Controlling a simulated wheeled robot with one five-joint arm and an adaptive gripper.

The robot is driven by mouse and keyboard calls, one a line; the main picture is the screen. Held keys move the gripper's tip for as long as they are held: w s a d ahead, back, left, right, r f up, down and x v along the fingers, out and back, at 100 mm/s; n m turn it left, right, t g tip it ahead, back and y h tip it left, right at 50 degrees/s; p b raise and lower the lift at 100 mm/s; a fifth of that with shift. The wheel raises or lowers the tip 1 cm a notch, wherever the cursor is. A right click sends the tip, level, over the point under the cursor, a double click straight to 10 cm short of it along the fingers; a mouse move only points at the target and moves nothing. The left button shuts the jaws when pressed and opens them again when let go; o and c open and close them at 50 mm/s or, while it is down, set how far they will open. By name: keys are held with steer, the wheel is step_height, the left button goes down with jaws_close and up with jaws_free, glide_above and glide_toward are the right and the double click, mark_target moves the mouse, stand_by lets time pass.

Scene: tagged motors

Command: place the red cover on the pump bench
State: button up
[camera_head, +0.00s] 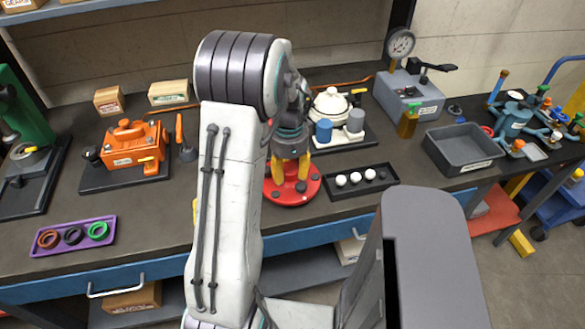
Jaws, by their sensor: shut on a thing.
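The red cover (296,197) is a round red disc with dark studs, near the front edge of the dark bench (160,208), in the middle of the head view. My gripper (290,172) points down over it. Its yellow fingers are shut on the upper middle part of the cover, which they partly hide. The cover looks level. I cannot tell whether its underside touches the bench top. A cream pump-like unit (331,103) on a dark base stands just behind and to the right.
A black tray with white balls (356,179) lies close right of the cover. A grey bin (462,148) and a gauge unit (409,94) stand farther right. An orange pump (134,145) and a purple ring tray (73,236) are left. Bench space left of my arm is clear.

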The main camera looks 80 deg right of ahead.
mark_target(290, 181)
steer(key=shift+f, duration=1.7)
steer(key=shift+f, duration=0.1)
steer(key=o, duration=1.2)
step_height(290, 181, up, 12)
steer(key=shift+a+r, duration=0.1)
